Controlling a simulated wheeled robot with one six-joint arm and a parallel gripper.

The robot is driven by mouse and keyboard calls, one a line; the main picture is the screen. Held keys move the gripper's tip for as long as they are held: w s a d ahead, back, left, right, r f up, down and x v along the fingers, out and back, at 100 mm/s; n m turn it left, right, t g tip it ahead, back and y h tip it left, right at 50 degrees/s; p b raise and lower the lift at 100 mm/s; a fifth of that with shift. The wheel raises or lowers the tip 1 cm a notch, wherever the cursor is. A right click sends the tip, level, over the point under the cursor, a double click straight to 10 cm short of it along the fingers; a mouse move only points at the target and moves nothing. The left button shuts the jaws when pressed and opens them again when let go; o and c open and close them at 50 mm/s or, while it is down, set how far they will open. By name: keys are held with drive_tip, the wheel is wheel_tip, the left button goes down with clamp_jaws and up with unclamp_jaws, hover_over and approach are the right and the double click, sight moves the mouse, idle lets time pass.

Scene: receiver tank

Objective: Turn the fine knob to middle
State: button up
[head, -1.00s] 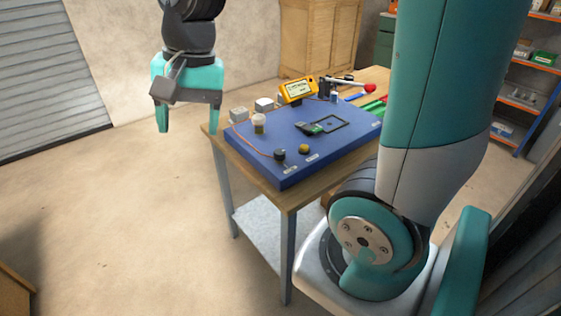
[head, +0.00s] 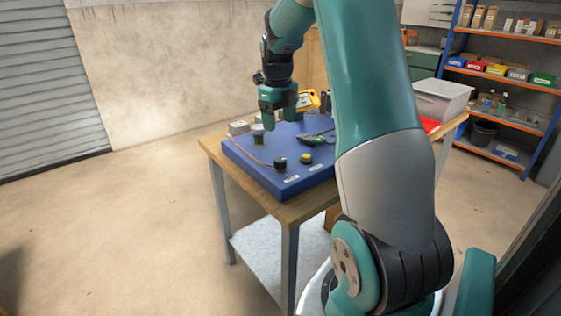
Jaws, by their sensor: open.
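A blue panel (head: 262,168) lies on the wooden table. Near its front edge stand a dark knob (head: 280,163) and a yellow knob (head: 305,158). Each has a small white label in front, too small to read, so I cannot tell which is the fine knob. Their pointer settings are too small to make out. My gripper (head: 279,117) is open and points down above the back left part of the panel, behind both knobs and apart from them. It hides part of the panel's back.
A yellow meter (head: 308,100) stands at the back of the panel, with a small grey box (head: 238,128) at the back left. A green and black device (head: 314,139) lies right of my gripper. The panel's front left is clear.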

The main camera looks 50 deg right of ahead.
sight(280, 159)
wheel_tip(280, 159, down, 13)
drive_tip(key=shift+d+r, duration=0.1)
drive_tip(key=shift+d, duration=0.05)
drive_tip(key=c, duration=0.9)
